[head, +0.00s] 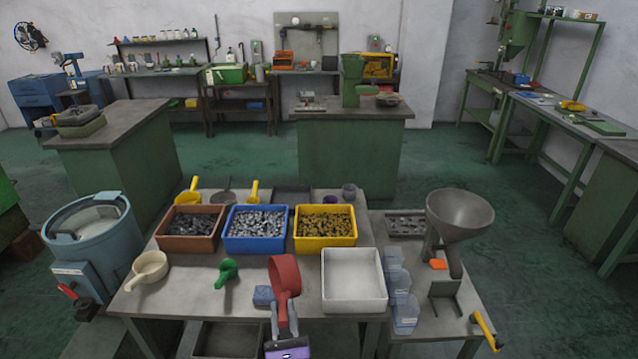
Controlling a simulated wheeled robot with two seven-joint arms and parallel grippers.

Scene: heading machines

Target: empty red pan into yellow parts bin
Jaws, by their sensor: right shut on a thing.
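The red pan (285,276) is at the front middle of the table, its bowl away from me and its handle pointing toward me. My right gripper (283,318) is shut on the red pan's handle at the table's front edge. I see no parts in the pan, but its inside shows too poorly to tell. I cannot tell whether the pan touches the table. The yellow parts bin (325,243) stands behind and to the right of the pan, holding many brass-coloured small parts. My left gripper is out of view.
A blue bin (255,246) and an orange-brown bin (187,244) of parts stand left of the yellow bin. A white tray (354,300) is right of the pan; a blue block (264,295) and green scoop (227,270) are left. Clear cups (405,312) and a grey funnel (459,213) stand right.

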